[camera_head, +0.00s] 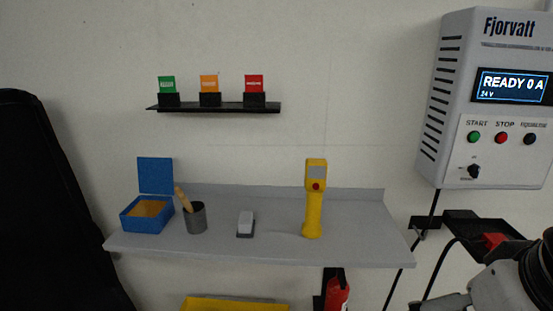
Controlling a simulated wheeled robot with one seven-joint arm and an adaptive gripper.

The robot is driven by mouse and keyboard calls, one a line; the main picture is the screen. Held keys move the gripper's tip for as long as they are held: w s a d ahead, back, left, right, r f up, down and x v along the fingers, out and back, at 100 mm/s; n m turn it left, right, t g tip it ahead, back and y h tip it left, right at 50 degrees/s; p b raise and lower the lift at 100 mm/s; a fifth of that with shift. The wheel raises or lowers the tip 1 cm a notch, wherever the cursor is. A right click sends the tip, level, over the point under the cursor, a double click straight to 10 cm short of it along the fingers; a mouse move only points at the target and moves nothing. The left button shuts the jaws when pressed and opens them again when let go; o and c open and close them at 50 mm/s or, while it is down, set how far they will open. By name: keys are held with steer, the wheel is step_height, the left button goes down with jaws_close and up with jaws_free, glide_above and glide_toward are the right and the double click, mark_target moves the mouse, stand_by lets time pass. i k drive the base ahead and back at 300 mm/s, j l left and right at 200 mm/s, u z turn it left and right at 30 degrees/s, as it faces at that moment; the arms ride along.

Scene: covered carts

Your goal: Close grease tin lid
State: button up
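The blue grease tin (146,216) stands on the left part of the grey shelf, with tan content showing inside. Its square blue lid (155,175) stands upright at the tin's back edge, so the tin is open. My arm shows only in part at the lower right corner, far from the tin. My gripper's fingers are not in view.
The grey shelf (270,252) also holds a grey cup (196,219) with a wooden handle close right of the tin, a small grey-white block (245,223) and a yellow handheld device (313,210). A control box (495,105) hangs at right. A black covered shape (45,200) stands at left.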

mark_target(154, 175)
steer(key=i+j, duration=0.15)
steer(key=j, duration=0.25)
steer(key=i+j, duration=0.1)
steer(key=j, duration=0.35)
steer(key=i+j, duration=0.15)
steer(key=j, duration=0.25)
steer(key=i+j, duration=0.15)
steer(key=j, duration=0.3)
steer(key=k+u, duration=0.05)
